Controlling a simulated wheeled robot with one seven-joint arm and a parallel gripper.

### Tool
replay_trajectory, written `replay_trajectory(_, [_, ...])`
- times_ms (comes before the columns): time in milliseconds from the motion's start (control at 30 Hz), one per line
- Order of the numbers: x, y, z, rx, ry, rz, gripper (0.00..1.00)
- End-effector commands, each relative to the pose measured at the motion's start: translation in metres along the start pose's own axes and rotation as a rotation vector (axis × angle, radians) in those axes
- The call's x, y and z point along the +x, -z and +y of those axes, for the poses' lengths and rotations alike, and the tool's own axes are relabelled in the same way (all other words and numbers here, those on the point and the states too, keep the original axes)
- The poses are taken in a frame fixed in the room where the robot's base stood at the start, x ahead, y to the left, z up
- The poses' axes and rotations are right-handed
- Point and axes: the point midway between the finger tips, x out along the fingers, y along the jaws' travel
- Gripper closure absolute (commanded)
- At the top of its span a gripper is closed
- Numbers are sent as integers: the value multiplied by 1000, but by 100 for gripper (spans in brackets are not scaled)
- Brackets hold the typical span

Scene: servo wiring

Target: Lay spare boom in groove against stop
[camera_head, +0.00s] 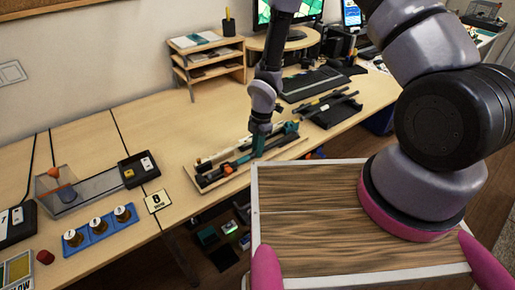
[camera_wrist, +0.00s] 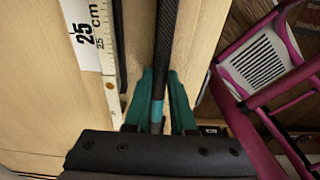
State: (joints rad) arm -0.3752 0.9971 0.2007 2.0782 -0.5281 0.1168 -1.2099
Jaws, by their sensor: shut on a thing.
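My gripper (camera_head: 259,150) is over the wooden grooved board (camera_head: 207,186) on the bench. In the wrist view its teal fingers (camera_wrist: 158,100) are shut on a dark woven tube, the spare boom (camera_wrist: 173,45), at a teal band on it. The boom runs lengthwise away from the fingers over pale wood. A dark strip (camera_wrist: 121,50), perhaps the groove, lies left of it, beside a white centimetre scale (camera_wrist: 88,40). I cannot tell whether the boom touches the wood. The stop cannot be made out.
A black tray with rods (camera_head: 335,112) and a keyboard (camera_head: 310,84) lie beyond the board. A numbered card (camera_head: 158,201), a blue rack with knobs (camera_head: 98,232) and a small black tray (camera_head: 138,168) stand to the left. A magenta frame (camera_wrist: 240,50) shows beyond the bench edge.

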Motion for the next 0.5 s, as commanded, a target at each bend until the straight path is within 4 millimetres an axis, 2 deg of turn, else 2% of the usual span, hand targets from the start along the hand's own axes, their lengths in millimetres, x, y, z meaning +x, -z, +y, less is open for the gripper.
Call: replay_trajectory(500, [1, 7, 0, 0, 0, 0, 100])
